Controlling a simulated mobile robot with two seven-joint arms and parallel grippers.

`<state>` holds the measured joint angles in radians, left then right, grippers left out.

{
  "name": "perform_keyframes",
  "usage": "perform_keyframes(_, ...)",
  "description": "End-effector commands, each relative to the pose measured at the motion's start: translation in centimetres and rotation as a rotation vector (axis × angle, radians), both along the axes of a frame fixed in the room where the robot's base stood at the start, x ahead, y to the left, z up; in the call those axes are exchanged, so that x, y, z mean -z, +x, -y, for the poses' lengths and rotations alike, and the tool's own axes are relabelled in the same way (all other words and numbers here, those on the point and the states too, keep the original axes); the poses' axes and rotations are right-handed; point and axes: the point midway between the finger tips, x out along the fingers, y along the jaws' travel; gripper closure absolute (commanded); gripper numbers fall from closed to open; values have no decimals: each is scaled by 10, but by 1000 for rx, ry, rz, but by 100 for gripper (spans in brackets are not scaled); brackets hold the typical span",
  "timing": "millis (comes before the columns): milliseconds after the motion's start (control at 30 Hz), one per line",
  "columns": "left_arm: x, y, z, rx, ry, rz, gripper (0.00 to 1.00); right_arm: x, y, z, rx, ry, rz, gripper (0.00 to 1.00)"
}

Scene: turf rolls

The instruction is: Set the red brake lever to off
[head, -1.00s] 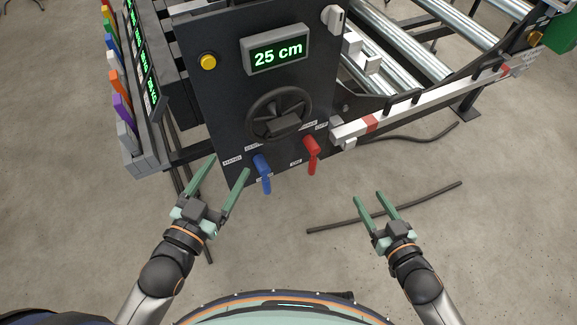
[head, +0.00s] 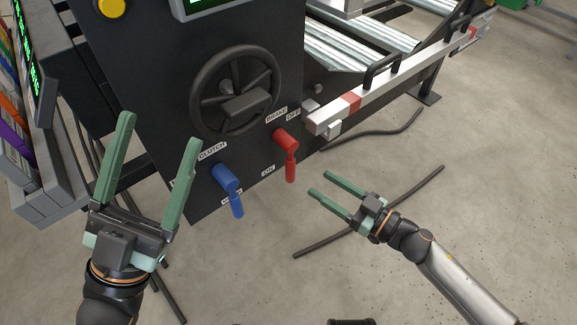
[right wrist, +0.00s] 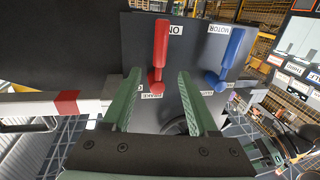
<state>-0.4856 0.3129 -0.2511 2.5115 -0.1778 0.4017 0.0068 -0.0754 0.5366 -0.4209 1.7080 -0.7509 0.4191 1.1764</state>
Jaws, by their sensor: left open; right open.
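The red brake lever (head: 287,150) is on the lower right of the black panel (head: 150,120). Its handle hangs down, beside the ON label (head: 268,170); the OFF label (head: 293,115) is above it to the right. In the right wrist view the red lever (right wrist: 160,50) shows upside down, beyond and between the fingers. My right gripper (head: 320,184) is open and empty, a little right of and below the lever, apart from it. My left gripper (head: 160,130) is open and empty, in front of the panel's left part.
A blue clutch lever (head: 228,185) hangs left of the red one, also in the right wrist view (right wrist: 228,55). A black handwheel (head: 235,90) is above both. A white and red bar (head: 350,103) juts out right of the brake lever. A dark rod (head: 370,212) lies on the floor.

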Motion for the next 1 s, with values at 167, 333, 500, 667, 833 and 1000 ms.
perform_keyframes(167, 13, 1, 1, -4, 7, -4, 23, 1, 25, -27, 0, 0, 6, 41)
perform_keyframes(333, 22, 1, 2, -7, 14, -8, 23, 1, 47, -51, 1, 2, 3, 41)
perform_keyframes(500, 29, 2, 3, -9, 21, -9, 23, 1, 63, -67, 2, 1, 2, 41)
perform_keyframes(667, 31, 2, 4, -11, 26, -10, 23, 0, 69, -75, 1, 0, 1, 41)
perform_keyframes(833, 31, 2, 4, -11, 26, -11, 23, 0, 70, -77, 2, 0, 0, 41)
perform_keyframes(1000, 31, 2, 4, -11, 26, -12, 23, 0, 70, -76, 2, 0, 0, 44)
